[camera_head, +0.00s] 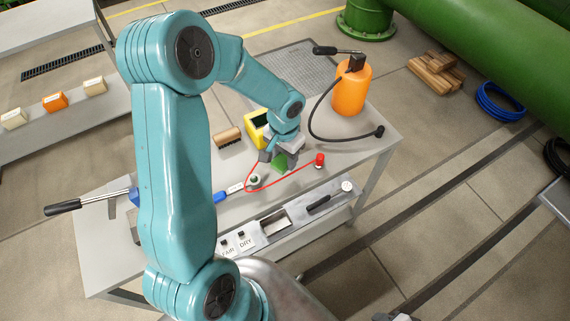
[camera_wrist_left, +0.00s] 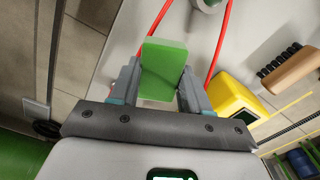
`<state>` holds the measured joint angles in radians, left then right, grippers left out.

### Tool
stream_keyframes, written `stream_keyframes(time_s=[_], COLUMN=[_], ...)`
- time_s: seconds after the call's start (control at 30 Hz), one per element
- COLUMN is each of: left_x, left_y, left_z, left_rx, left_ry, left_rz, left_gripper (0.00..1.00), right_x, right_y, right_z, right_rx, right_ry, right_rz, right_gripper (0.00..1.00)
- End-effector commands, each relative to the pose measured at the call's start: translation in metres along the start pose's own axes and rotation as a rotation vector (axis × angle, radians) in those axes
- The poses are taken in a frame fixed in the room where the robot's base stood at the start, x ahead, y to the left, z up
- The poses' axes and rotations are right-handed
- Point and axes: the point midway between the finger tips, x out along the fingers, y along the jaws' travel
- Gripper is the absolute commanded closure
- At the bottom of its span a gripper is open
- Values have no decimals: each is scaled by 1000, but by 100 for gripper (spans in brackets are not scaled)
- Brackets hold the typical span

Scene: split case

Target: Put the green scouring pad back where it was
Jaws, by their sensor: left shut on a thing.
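The green scouring pad (camera_head: 281,162) is between the fingers of my left gripper (camera_head: 274,159), over the middle of the grey worktable (camera_head: 346,155). The left wrist view shows the pad (camera_wrist_left: 164,60) as a green block between both fingers of the left gripper (camera_wrist_left: 160,84), which is shut on it. The pad's end sticks out past the fingertips. I cannot tell how far it is above the tabletop. My right gripper cannot be made out.
A red cord (camera_head: 300,170) loops near the pad toward a red-capped item (camera_head: 319,160). A yellow box (camera_head: 256,127) and wooden brush (camera_head: 228,137) lie behind the gripper. An orange sprayer (camera_head: 351,88) stands at the back right. A front ledge has an open recess (camera_head: 274,221).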

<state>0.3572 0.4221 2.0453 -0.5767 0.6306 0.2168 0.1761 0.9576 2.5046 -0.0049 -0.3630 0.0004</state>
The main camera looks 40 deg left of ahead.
Motion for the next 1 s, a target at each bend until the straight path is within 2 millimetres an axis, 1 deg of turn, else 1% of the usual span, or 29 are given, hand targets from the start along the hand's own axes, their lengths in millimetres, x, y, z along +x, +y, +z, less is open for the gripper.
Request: stream_keyframes(time_s=[0.13,0.3,0.37,0.43,0.67,0.8,0.83,0.87,0.9,1.0], left_x=[14,42,48,51,51,55,54,53,53,53], left_y=[0,0,0,0,0,0,0,0,0,0], left_z=[-1,-2,-3,-4,-4,-4,-4,-4,-4,-4], left_rx=[0,0,0,0,0,0,0,0,0,0], left_ry=[-1,-3,-1,1,2,2,2,2,1,1], left_rz=[-1,0,0,0,-1,-1,-1,-1,-1,-1], left_gripper=[78,78,78,78,78,78,44,34,28,28], right_x=[0,1,1,1,1,6,4,4,4,4], right_y=[0,0,0,0,0,2,2,2,1,1], right_z=[0,0,0,0,0,0,0,0,0,0], right_rx=[0,0,0,0,0,0,0,0,0,0], right_ry=[0,0,0,0,0,0,0,0,0,0], right_rz=[0,0,0,0,0,0,0,0,0,0], right_gripper=[57,57,57,57,57,57,57,57,57,57])
